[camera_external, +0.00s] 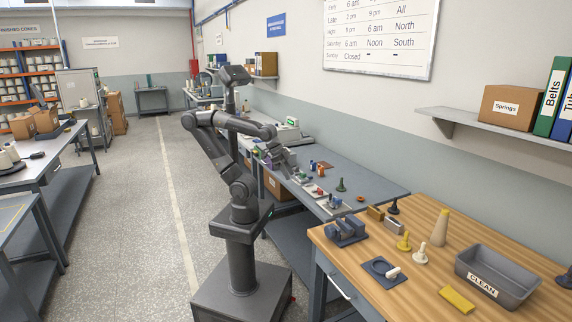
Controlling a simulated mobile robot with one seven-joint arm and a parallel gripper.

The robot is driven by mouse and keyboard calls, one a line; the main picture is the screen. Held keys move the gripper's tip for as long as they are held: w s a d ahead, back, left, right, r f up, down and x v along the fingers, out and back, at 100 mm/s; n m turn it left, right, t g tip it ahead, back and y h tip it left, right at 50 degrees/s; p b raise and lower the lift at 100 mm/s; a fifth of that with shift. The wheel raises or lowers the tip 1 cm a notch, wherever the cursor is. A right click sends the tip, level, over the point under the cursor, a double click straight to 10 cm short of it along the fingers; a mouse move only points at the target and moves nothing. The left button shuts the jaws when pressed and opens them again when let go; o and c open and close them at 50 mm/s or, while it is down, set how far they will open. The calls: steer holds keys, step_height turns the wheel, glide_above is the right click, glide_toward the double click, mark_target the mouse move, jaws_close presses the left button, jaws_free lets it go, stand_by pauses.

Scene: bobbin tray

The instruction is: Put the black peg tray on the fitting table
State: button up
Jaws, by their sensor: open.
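My gripper (291,172) hangs low over the grey workbench (372,187) along the right wall, above its small parts. Its jaws are open, though they look small and blurred here. I cannot clearly pick out a black peg tray; small dark items near my gripper are too small to tell. No label marks which table is the fitting table.
A shelf (490,124) juts from the wall above. The floor aisle (140,215) on the left is clear.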

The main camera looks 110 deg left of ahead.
stand_by(0.3)
steer(key=w+a+r+t+y, duration=0.15)
steer(key=w+a, duration=0.35)
steer(key=w, duration=0.5)
steer(key=w+a+t+y, duration=0.15)
steer(key=w+a, duration=0.35)
steer(key=w, duration=0.5)
steer(key=w+a+t, duration=0.3)
steer(key=w+a, duration=0.2)
steer(key=w, duration=0.6)
steer(key=w+a+f+m+t+h, duration=0.1)
steer(key=w+a+f, duration=0.1)
steer(key=w+f, duration=0.15)
steer(key=w+a+f+h, duration=0.1)
steer(key=w+a+f, duration=0.15)
steer(key=w, duration=0.25)
steer(key=m+h, duration=0.2)
steer(key=h, duration=0.2)
glide_toward(397, 210)
step_height(397, 210, up, 5)
steer(key=shift+s+d+f, duration=0.1)
steer(key=shift+s+f, duration=0.25)
steer(key=shift+s, duration=0.05)
steer(key=shift+w+f+t, duration=0.2)
steer(key=shift+w+t, duration=0.05)
steer(key=shift+t, duration=0.05)
steer(key=x, duration=1)
steer(key=shift+f, duration=0.25)
